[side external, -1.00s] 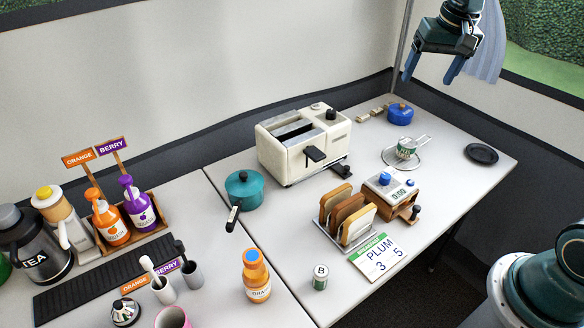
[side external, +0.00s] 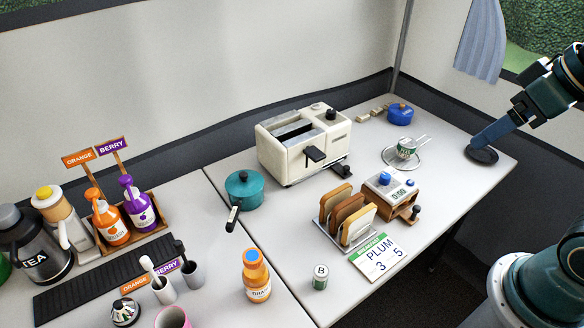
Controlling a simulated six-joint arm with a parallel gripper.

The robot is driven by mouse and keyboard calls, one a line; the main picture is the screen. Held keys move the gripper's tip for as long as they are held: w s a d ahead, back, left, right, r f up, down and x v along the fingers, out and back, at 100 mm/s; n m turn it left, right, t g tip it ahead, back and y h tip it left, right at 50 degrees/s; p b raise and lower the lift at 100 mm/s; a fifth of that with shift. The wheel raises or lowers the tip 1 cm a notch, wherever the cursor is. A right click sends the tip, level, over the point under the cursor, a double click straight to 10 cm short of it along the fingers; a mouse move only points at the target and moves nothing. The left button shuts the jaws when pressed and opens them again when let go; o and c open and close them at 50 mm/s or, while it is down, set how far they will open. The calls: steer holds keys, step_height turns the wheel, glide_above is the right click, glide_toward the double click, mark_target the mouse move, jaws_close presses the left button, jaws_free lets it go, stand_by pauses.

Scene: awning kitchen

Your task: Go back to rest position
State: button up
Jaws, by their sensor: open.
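My gripper (side external: 497,130) is at the right of the side external view, with its blue fingers reaching down and left. In the picture its fingertip end overlaps the black round disc (side external: 484,156) at the table's right end; I cannot tell whether it touches the disc or is above it. One finger mostly hides the other, so the gap between them is not clear. I see nothing held in the gripper.
On the right table stand the cream toaster (side external: 289,152), toast rack (side external: 347,217), timer box (side external: 389,192), strainer on a saucer (side external: 405,149), blue pot (side external: 399,115) and teal pan (side external: 244,191). Bottles (side external: 110,222) and a tea jug (side external: 36,249) are at left. The table's right front is clear.

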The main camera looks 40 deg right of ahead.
steer(key=shift+s+a+f, duration=0.15)
steer(key=shift+s+f, duration=0.15)
steer(key=shift+s, duration=0.3)
